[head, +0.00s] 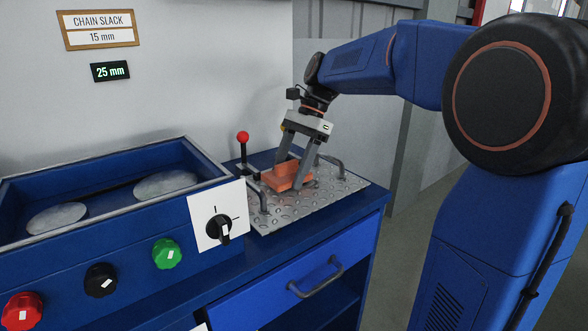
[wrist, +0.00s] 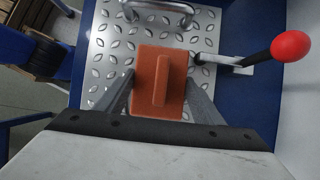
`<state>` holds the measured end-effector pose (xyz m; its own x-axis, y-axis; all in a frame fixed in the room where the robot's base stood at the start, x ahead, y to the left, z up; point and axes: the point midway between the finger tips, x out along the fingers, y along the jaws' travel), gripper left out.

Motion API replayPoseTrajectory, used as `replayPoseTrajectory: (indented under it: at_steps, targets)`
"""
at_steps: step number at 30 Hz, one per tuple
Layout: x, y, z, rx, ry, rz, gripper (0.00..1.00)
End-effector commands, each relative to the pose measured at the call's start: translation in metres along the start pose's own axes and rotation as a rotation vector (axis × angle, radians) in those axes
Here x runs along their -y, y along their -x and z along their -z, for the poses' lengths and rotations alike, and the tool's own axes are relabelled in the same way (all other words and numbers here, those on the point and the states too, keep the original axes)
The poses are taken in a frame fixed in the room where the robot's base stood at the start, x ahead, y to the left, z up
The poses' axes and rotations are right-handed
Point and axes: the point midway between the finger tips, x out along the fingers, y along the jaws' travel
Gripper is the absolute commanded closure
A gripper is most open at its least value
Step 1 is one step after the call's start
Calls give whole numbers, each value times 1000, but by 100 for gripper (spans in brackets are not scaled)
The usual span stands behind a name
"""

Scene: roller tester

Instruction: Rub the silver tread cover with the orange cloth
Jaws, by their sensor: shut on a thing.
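The silver tread cover (head: 272,214) is a raised-pattern metal plate with two bar handles on the blue bench; it also fills the middle of the wrist view (wrist: 205,25). The orange cloth (head: 283,178) appears as a flat block with a raised ridge on top, and it shows in the wrist view (wrist: 147,77). My gripper (head: 298,180) is shut on the orange cloth, with one finger at each side. The cloth is over the cover's middle, between the handles. I cannot tell whether its underside touches the plate.
A lever with a red knob (head: 242,137) stands beside the cover's back left edge. A blue box with two rollers (head: 165,185) and a rotary switch (head: 219,228) is at left. Below are green, black and red knobs. A drawer (head: 300,285) is under the cover.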

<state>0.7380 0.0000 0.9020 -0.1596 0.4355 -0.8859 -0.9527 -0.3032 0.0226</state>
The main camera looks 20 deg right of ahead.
Motion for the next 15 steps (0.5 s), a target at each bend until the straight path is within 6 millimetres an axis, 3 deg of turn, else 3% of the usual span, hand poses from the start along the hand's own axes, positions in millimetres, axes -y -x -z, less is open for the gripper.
replayPoseTrajectory:
  at_steps: [5,15]
  targets:
    - [-1,-6,-2,4,-3,-10,74]
    - [0,4,10,1,-5,-6,74]
